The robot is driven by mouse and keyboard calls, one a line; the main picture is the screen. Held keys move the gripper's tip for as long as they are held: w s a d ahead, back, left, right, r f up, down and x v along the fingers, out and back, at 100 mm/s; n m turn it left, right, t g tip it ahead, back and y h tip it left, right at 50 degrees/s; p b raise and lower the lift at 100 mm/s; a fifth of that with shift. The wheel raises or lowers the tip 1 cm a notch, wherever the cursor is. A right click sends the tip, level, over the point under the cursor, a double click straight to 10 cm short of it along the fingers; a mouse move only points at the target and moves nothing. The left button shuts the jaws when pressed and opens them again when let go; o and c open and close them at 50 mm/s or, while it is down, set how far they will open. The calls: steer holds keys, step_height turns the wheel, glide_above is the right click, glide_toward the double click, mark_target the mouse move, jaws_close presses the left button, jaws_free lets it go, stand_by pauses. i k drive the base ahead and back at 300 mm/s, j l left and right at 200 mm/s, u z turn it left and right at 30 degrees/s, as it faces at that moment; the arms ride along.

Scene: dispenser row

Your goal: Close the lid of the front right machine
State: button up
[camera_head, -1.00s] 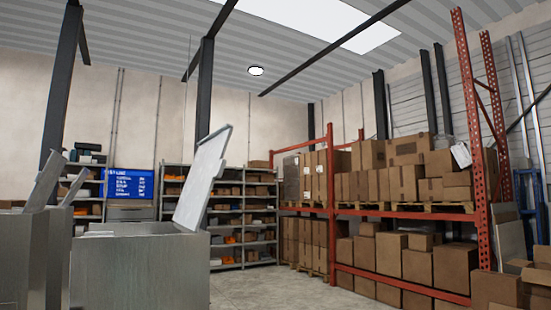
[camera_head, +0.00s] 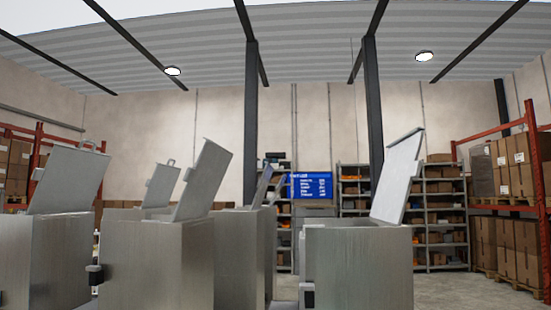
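The rightmost near machine (camera_head: 358,268) is a grey metal box standing on the right of the row. I take it as the front right machine. Its flat lid (camera_head: 397,180) is open, raised steeply and leaning to the right at the top. A dark knob or latch (camera_head: 306,295) shows at its lower left edge. The lower part of the machine is cut off by the picture's edge. My gripper is not in view.
Several similar machines stand to the left, including one in the middle left (camera_head: 158,260) with its lid (camera_head: 203,180) raised. Shelves (camera_head: 440,215), a blue screen (camera_head: 311,186) and an orange rack (camera_head: 531,160) stand behind. Floor (camera_head: 470,287) shows clear at right.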

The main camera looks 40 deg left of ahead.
mark_target(71, 178)
steer(key=u, duration=1.3)
